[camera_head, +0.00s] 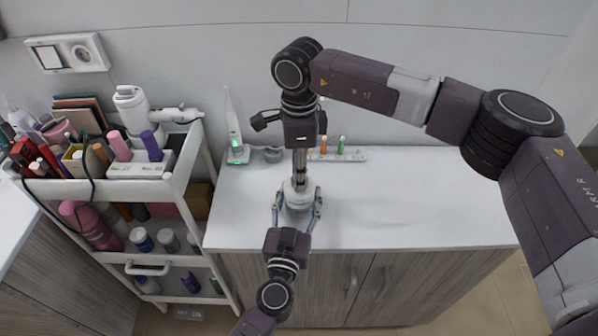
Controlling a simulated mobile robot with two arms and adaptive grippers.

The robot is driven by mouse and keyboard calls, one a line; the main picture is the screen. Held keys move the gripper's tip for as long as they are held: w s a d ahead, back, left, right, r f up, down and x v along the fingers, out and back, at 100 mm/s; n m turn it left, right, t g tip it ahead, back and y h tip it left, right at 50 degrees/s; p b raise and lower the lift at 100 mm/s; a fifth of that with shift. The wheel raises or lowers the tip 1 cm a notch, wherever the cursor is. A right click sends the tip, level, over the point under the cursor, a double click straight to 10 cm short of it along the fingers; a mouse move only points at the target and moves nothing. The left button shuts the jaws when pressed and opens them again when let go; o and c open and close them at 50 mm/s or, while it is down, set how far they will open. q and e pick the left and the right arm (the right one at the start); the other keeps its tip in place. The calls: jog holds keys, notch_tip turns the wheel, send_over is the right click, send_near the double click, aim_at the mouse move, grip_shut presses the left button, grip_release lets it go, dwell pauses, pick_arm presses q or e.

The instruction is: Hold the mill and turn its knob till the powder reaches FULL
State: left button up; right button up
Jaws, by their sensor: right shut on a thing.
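The mill (298,196) is a small whitish device on the white cabinet top, near its left front. My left gripper (297,208) comes up from the bottom, with one finger on each side of the mill's lower body. I cannot tell whether both fingers press on it. My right gripper (300,168) points down from above and is shut at the top of the mill, where the knob would be. The knob is hidden by the gripper. The powder level and the FULL mark are too small or covered to read.
A white cart (190,160) crowded with cosmetics stands at the left. On the cabinet top (420,200), a white stand with a green light (238,150) and a rack with small coloured bottles (350,155) stand at the back. The cabinet top's right side is clear.

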jog(key=n, duration=0.4)
jog(key=shift+d, duration=0.1)
jog(key=shift+w+n, duration=0.1)
jog(key=shift+n, duration=1.7)
jog(key=shift+r, duration=0.1)
jog(key=o, duration=0.9)
jog(key=shift+o, duration=1.3)
notch_tip(320, 180, up, 12)
